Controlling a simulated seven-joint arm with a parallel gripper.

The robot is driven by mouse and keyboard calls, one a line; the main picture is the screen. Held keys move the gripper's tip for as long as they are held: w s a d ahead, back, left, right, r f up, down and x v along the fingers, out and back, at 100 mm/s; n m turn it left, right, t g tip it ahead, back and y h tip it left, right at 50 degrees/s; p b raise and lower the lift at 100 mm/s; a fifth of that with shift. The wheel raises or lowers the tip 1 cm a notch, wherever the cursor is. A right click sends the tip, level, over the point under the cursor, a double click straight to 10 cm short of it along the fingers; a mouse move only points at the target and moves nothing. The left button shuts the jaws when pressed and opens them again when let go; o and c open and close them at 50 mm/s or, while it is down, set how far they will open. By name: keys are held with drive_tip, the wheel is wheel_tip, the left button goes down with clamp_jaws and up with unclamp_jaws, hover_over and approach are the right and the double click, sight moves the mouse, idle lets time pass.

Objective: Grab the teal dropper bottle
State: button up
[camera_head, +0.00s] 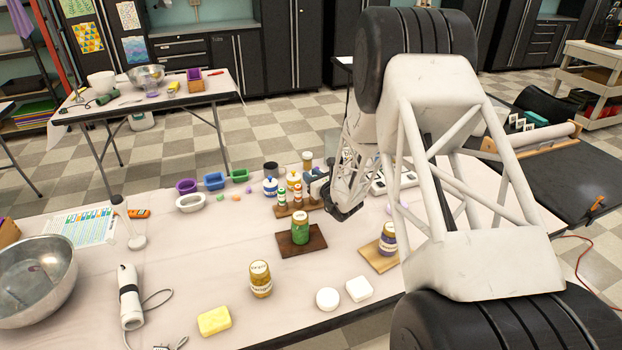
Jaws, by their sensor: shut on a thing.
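A small wooden rack (296,208) stands near the middle of the table with small dropper bottles on it. A green-labelled dropper bottle (282,197) and an orange-labelled one (298,195) stand upright there. My gripper (316,190) is at the right end of this rack, low over the table. It is shut on a small bottle at that end, which looks like the teal dropper bottle. My gripper and wrist hide most of it, so I cannot tell whether it touches the rack.
A green jar (300,230) stands on a dark board in front, and a purple-labelled jar (388,240) on a light board. Small coloured trays (214,181) are to the left.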

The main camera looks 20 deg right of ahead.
drive_tip(key=s+a+r, duration=0.1)
drive_tip(key=s+a, duration=0.1)
drive_tip(key=s, duration=1.2)
drive_tip(key=shift+a+r, duration=0.2)
drive_tip(key=shift+a, duration=0.05)
drive_tip(key=shift+s, duration=0.1)
